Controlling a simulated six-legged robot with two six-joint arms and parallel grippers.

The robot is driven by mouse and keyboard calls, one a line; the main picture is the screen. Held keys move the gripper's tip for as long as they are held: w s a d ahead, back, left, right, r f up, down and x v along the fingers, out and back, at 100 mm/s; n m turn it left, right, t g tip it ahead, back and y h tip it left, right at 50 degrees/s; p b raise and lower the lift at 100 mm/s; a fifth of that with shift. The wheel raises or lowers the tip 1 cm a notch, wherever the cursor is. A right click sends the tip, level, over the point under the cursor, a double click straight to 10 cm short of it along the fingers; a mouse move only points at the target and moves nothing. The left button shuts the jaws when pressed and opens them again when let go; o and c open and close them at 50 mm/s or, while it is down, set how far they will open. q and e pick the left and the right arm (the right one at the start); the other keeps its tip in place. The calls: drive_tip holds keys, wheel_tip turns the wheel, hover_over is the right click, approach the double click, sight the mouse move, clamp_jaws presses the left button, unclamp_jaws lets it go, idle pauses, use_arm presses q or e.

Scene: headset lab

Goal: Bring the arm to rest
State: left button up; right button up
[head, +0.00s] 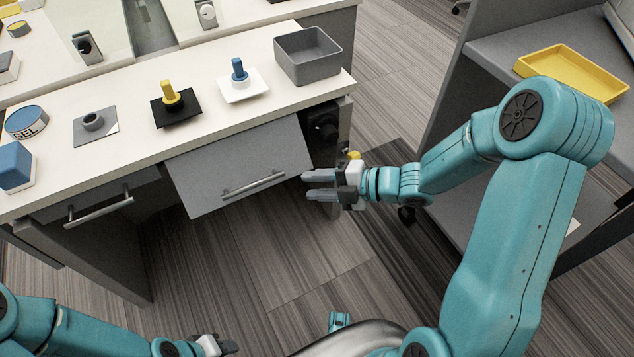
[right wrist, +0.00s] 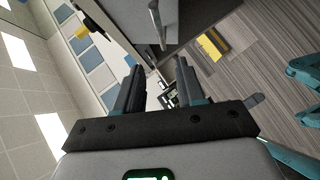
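My right gripper (head: 305,185) is in front of the desk, near the right end of a grey drawer front (head: 235,168). Its two grey fingers point left, with a gap between them and nothing held. In the right wrist view the fingers (right wrist: 158,85) stand apart with empty space between. My right arm comes in from the lower right and bends high at the elbow. My left gripper (head: 222,346) is low at the bottom edge, pointing right; its fingers are too small and cut off to judge.
The white desk (head: 150,75) carries a grey bin (head: 307,56), a yellow-handled piece (head: 171,96), a blue-handled piece (head: 239,72), a grey ring holder (head: 94,121) and a gel tin (head: 25,121). A shelf at right holds a yellow tray (head: 570,72). Floor between is open.

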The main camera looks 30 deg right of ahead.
idle(0.3)
drive_tip(key=s+a+f+m+g, duration=0.3)
drive_tip(key=a+f+m, duration=0.4)
drive_tip(key=a+f, duration=0.45)
drive_tip(key=s+d+f+m+g+h, duration=0.2)
drive_tip(key=s+f+m+g+h, duration=0.65)
drive_tip(key=s+m, duration=0.75)
wheel_tip(320, 180, up, 17)
drive_tip(key=w+m+t+y+p, duration=0.1)
drive_tip(key=m+t+y+p, duration=0.1)
drive_tip(key=p, duration=1.7)
drive_tip(key=shift+w+m, duration=0.3)
drive_tip(key=shift+r, duration=0.3)
drive_tip(key=shift+c, duration=1.3)
clamp_jaws()
drive_tip(key=shift+w+f, duration=0.1)
drive_tip(key=shift+f, duration=0.05)
